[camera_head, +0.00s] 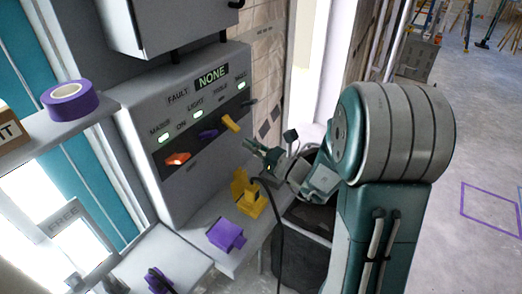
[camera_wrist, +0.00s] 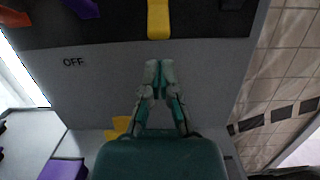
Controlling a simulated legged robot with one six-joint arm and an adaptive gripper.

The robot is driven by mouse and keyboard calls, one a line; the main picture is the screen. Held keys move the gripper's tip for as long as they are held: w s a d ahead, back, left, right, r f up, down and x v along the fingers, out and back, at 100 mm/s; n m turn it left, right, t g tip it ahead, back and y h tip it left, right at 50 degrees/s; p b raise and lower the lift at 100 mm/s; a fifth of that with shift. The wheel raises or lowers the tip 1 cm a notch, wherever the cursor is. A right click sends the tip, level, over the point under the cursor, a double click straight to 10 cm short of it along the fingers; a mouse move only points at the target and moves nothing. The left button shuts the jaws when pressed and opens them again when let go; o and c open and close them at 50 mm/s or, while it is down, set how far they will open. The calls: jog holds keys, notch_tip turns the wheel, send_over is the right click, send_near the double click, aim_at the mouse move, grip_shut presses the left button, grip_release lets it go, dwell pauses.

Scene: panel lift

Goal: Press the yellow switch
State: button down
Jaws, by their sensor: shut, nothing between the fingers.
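The yellow switch (camera_head: 230,123) is a small lever on the dark strip of the grey control panel (camera_head: 190,185), between a purple switch (camera_head: 208,134) and a black one (camera_head: 248,102). In the wrist view the yellow switch (camera_wrist: 158,18) is at the top centre, almost straight beyond my fingertips. My gripper (camera_head: 250,146) is shut and empty, in front of the panel and a little below and right of the yellow switch. In the wrist view my gripper (camera_wrist: 159,70) shows its fingertips together, with a gap of grey panel between them and the switch.
An orange-red switch (camera_head: 178,158) is at the strip's left end. A yellow object (camera_head: 248,193) and a purple object (camera_head: 226,234) sit on the ledge below. A purple tape roll (camera_head: 72,97) lies on the left shelf. A dark bin (camera_head: 300,245) stands below my arm.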

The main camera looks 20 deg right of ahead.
aim_at(232, 126)
jog(key=shift+x, duration=2.15)
